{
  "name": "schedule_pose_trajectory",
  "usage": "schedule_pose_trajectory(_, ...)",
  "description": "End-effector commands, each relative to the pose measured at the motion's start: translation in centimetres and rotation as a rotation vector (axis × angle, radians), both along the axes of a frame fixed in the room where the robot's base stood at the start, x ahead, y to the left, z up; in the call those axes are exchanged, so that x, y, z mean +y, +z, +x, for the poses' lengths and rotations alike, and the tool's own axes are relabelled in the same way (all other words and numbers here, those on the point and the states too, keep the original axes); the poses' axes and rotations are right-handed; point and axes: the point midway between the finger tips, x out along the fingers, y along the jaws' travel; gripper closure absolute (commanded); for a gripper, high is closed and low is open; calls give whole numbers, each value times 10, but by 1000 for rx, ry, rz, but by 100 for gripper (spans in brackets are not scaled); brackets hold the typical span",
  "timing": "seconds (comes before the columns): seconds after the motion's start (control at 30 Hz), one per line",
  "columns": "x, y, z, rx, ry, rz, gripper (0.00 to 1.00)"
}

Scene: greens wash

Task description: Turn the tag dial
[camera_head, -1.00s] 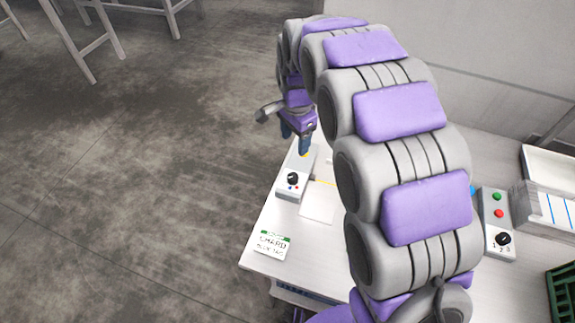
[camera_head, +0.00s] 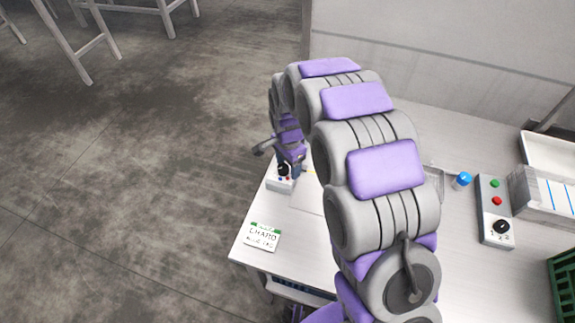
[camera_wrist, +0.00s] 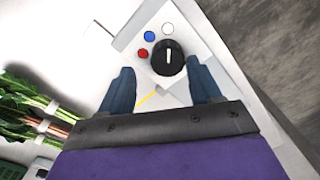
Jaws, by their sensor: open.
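The dial (camera_wrist: 168,57) is a black round knob with a white pointer line, on a light grey box (camera_wrist: 195,25) beside blue, red and white dots. In the head view the box (camera_head: 280,183) sits at the table's left edge, its dial partly hidden by my gripper. My gripper (camera_wrist: 163,88) is open and empty, its two blue fingers pointing toward the dial. In the wrist view the dial lies just beyond and between the fingertips; I cannot tell whether they touch it. A card reading CHARD (camera_head: 262,236) lies in front of the box.
A second control box (camera_head: 495,210) with green and red buttons and a black dial stands at right. Near it are a blue-capped bottle (camera_head: 461,181), a white tray (camera_head: 550,150) and a green crate (camera_head: 563,275). Banded greens (camera_wrist: 35,115) lie left in the wrist view.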

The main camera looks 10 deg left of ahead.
Motion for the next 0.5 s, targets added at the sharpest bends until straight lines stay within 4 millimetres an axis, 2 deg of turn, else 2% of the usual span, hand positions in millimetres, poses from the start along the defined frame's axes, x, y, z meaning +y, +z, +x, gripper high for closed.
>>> schedule_pose_trajectory(0.17,7,-5,0,0,4,-6,37)
schedule_pose_trajectory(0.3,4,-4,0,-1,3,-3,37)
schedule_pose_trajectory(0.5,-3,-2,0,-1,2,4,56)
